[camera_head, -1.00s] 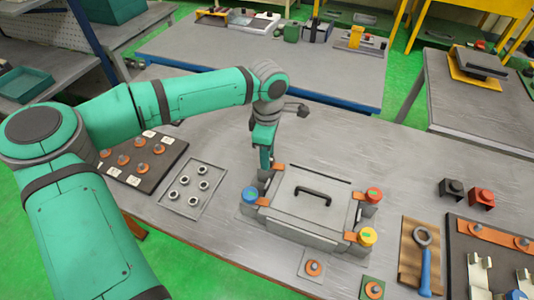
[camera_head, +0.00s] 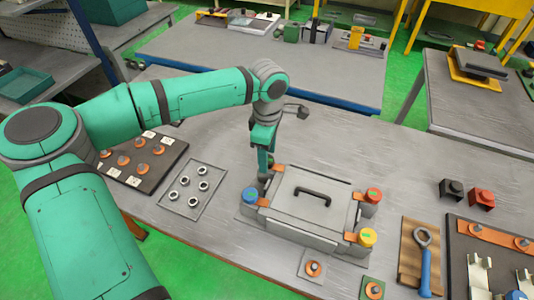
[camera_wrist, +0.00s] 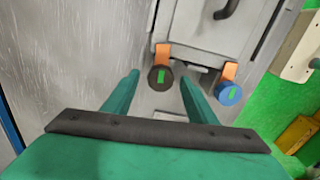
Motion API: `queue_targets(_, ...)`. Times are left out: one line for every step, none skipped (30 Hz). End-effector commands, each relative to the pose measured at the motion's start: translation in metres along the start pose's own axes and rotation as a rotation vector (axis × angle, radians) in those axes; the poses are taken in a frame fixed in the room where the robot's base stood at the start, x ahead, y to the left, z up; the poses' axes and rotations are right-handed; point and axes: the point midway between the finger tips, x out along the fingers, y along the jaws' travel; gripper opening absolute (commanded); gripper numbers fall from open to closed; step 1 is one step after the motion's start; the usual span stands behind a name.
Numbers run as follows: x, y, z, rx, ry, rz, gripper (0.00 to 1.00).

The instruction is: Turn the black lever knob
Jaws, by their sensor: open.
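The black lever knob (camera_wrist: 160,79), round with a green mark on top, sits on an orange lever at one corner of the grey box (camera_head: 285,215). In the wrist view it lies between my two green fingers, with gaps on both sides. My gripper (camera_wrist: 160,76) is open and points down at it. In the head view my gripper (camera_head: 265,163) is over the back left corner of the box and mostly hides the black knob. Contact cannot be told.
A blue knob (camera_wrist: 229,94) stands close beside the right finger. Red (camera_head: 374,195) and yellow (camera_head: 367,237) knobs are at the other corners. A black handle (camera_head: 313,196) rises from the lid. A plate with rings (camera_head: 193,188) lies left.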

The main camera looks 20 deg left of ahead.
Motion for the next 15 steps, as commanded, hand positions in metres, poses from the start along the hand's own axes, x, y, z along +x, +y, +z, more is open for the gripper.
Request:
queue_targets(0.0,0.0,0.0,0.0,0.0,-0.001,0.52)
queue_targets(0.0,0.0,0.0,0.0,0.0,-0.001,0.52)
queue_targets(-0.002,0.0,0.0,0.0,0.0,-0.001,0.52)
queue_targets(-0.003,0.0,0.0,0.0,0.0,0.0,0.52)
queue_targets(-0.005,0.0,0.0,0.0,0.001,0.0,0.52)
queue_targets(-0.009,0.0,-0.001,0.0,0.001,0.001,0.52)
queue_targets(-0.013,0.0,-0.001,0.0,0.002,0.001,0.52)
queue_targets(-0.018,0.0,-0.001,0.0,0.002,0.001,0.52)
queue_targets(-0.024,0.0,-0.001,0.0,0.002,0.001,0.52)
queue_targets(-0.029,0.0,-0.001,0.0,0.002,0.001,0.52)
queue_targets(-0.035,0.001,-0.001,-0.001,0.002,0.002,0.52)
queue_targets(-0.043,0.001,-0.001,-0.001,0.002,0.002,0.52)
queue_targets(-0.049,0.001,-0.001,-0.001,0.002,0.002,0.52)
queue_targets(-0.055,0.0,-0.001,-0.001,0.003,0.001,0.52)
queue_targets(-0.062,0.001,-0.001,-0.001,0.001,0.002,0.52)
